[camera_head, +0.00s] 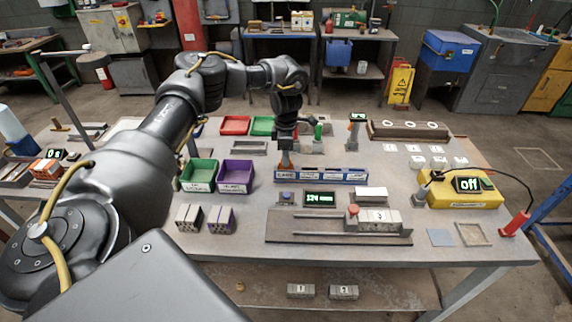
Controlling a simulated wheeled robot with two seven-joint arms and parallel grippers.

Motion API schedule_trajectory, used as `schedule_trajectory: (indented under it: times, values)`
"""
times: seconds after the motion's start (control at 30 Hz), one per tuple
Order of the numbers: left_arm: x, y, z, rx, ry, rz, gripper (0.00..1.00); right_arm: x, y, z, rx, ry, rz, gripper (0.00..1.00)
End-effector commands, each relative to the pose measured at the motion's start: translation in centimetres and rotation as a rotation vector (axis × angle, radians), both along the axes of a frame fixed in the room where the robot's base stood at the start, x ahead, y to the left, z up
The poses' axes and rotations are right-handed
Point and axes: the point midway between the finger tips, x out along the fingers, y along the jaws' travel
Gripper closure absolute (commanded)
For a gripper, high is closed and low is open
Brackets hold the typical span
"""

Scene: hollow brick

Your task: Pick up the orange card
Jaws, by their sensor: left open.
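My left gripper (284,147) points down over the left part of a long blue rack (335,176) near the middle of the table. It is open. A small upright orange piece (284,159), which looks like the orange card, shows directly below the gripper at the rack's left end. The gripper hides part of it, and I cannot tell whether the fingers touch it. My right gripper is not in view.
Green (199,175) and purple (236,177) bins stand left of the rack. A small display (320,199) and a grey rail fixture (340,228) lie in front. A yellow box (462,193) stands at the right. Bare tabletop shows between the rack and the white blocks.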

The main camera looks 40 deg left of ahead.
Motion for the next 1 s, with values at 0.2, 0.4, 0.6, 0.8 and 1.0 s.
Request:
schedule_trajectory:
  times: [0.2, 0.4, 0.6, 0.8, 1.0]
  values:
    - [-0.1, 0.1, -2.6, 0.001, 0.002, 0.0, 0.56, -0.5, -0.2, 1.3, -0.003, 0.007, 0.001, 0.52]
    - [0.0, 0.1, -3.0, 0.001, -0.001, 0.0, 0.56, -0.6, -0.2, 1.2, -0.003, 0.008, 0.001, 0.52]
    - [0.0, 0.1, -3.0, 0.0, 0.0, 0.0, 0.72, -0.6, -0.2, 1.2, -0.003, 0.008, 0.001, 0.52]
    - [0.0, 0.1, -2.9, 0.0, 0.0, 0.0, 0.98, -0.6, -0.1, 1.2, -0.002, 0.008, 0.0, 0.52]
    - [0.0, 0.1, -2.9, 0.0, 0.0, 0.0, 1.0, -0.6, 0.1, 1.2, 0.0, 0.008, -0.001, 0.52]
